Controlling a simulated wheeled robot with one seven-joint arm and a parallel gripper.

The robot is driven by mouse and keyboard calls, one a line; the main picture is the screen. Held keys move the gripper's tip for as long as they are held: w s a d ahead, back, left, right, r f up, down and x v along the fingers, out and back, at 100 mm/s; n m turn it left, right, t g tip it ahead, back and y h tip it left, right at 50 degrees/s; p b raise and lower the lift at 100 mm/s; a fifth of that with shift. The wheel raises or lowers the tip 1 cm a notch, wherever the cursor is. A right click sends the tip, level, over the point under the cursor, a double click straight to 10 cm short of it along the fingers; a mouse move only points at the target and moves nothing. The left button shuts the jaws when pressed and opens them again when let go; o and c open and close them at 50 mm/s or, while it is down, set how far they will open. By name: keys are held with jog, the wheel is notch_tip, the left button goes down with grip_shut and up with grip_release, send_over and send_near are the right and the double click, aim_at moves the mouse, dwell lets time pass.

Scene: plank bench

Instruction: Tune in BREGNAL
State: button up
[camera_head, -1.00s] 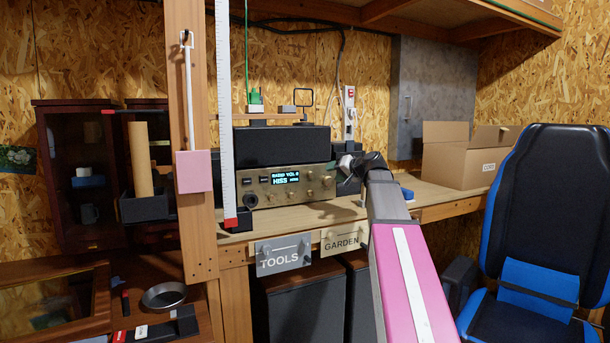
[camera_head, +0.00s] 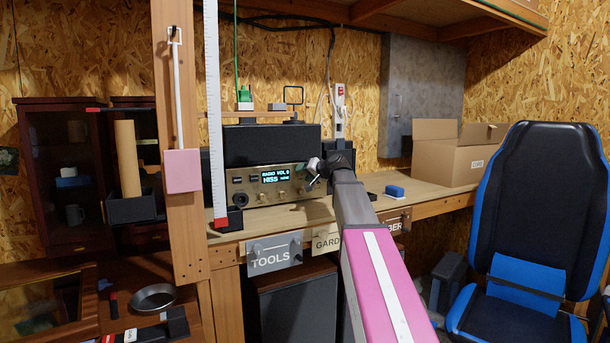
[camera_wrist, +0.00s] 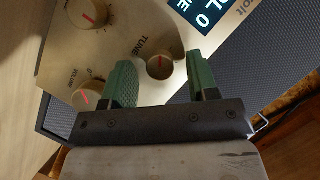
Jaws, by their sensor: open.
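The radio (camera_head: 244,189) stands on the bench under a dark speaker box. Its lit display (camera_head: 276,176) reads "RADIO VOL 0" and "HISS", with smaller text I cannot read. My gripper (camera_head: 316,172) is at the radio's right end in the head view, hiding part of its front. In the wrist view my gripper (camera_wrist: 161,75) is open, its green fingers on either side of the TUNE knob (camera_wrist: 160,66). I cannot tell whether they touch it. The VOLUME knob (camera_wrist: 87,96) is left of the fingers, and another red-marked knob (camera_wrist: 88,12) is at upper left.
A wooden post (camera_head: 181,230) and a white ruler strip (camera_head: 213,110) stand left of the radio. A blue-black chair (camera_head: 530,200) stands at far right.

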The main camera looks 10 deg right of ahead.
jog(key=c, duration=0.9)
jog(key=shift+m, duration=0.3)
jog(key=shift+f+m+y, duration=0.15)
jog(key=shift+m+y, duration=0.45)
jog(key=shift+m, duration=0.4)
jog(key=shift+f+m+t+y, duration=0.1)
jog(key=shift+m+t+y, duration=0.55)
jog(key=shift+m, duration=0.75)
jog(key=o, duration=0.9)
